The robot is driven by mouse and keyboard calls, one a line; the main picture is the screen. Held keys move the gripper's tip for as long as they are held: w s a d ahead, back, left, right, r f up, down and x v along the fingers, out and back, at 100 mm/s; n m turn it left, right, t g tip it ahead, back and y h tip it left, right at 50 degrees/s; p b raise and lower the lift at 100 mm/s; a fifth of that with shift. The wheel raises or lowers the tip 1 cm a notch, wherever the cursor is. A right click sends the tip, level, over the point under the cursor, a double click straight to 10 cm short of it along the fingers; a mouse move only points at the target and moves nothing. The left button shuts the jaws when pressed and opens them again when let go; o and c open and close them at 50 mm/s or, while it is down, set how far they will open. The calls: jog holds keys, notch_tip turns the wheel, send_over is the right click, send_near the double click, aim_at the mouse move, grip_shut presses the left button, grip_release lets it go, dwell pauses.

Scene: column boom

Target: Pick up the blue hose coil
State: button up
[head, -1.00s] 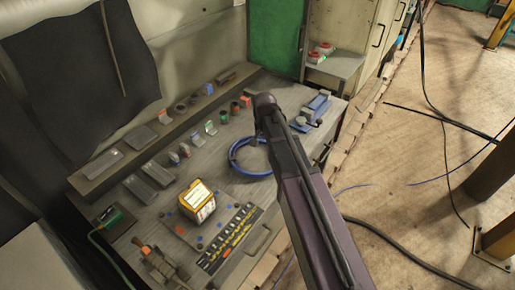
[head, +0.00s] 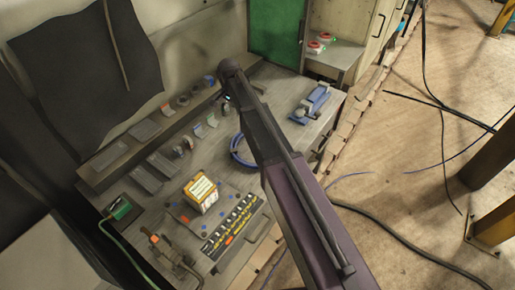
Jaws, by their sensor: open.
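The blue hose coil (head: 236,157) lies on the grey workbench (head: 284,143) near the middle of the head view. Only its left part shows; my arm covers its right side. My dark arm reaches in from the lower right across the bench, and its far end is up and left of the coil, near the back row of items. My gripper cannot be made out; it is hidden behind or below the arm.
A yellow-white box (head: 201,194) and a tray of small tools (head: 231,226) stand left and below the coil. A blue vise-like tool (head: 310,103) sits at right. Several small items line the back shelf. The floor at right has loose cables.

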aim_at(236, 133)
jog(key=shift+f+b, duration=4.15)
jog(key=shift+f, duration=0.1)
jog(key=shift+f, duration=0.15)
jog(key=shift+d+f+b, duration=0.2)
jog(key=shift+f+b, duration=2.25)
jog(key=shift+b, duration=0.15)
jog(key=shift+s, duration=0.1)
grip_shut()
